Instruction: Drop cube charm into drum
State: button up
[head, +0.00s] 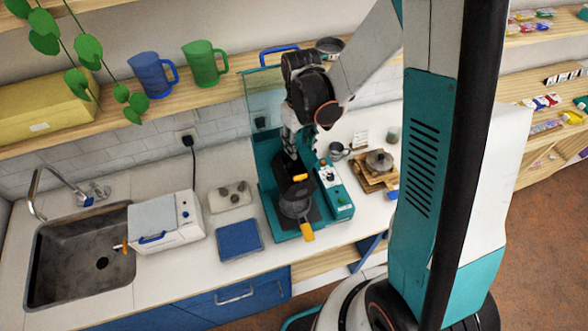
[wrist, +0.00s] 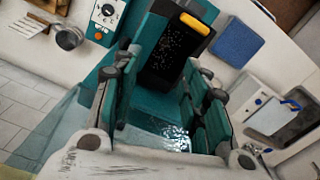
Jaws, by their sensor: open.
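My gripper (head: 291,155) hangs over the teal machine (head: 266,212) on the counter. In the wrist view my gripper (wrist: 161,72) has its two fingers apart, with nothing visible held between them. A black part with an orange bar (wrist: 197,24) and a dark, speckled face (wrist: 172,52) lies beyond the fingertips; its orange bar also shows in the head view (head: 300,177). A grey round vessel, perhaps the drum (head: 294,207), sits on the machine's front with an orange handle (head: 307,232). I cannot make out a cube charm.
A control panel (head: 334,188) is at the machine's right, a clear raised panel (head: 262,98) at its back. A blue mat (head: 239,240) and a white box (head: 166,222) lie left, before the sink (head: 82,258). A wooden stand with a pot (head: 378,162) is right.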

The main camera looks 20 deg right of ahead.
notch_tip(320, 180, up, 7)
jog(key=shift+f, duration=0.2)
jog(key=shift+s+f, duration=0.1)
dwell(0.5)
jog(key=s+f+m+t+b, duration=0.3)
jog(key=s+f+t+b, duration=0.4)
jog(key=b, duration=2.4)
jog(key=s+f, duration=0.7)
jog(key=f, duration=0.3)
jog(key=shift+s+b, duration=0.3)
jog(key=shift+s, duration=0.05)
jog(key=shift+f, duration=0.1)
jog(key=shift+c, duration=0.8)
jog(key=shift+a, duration=0.15)
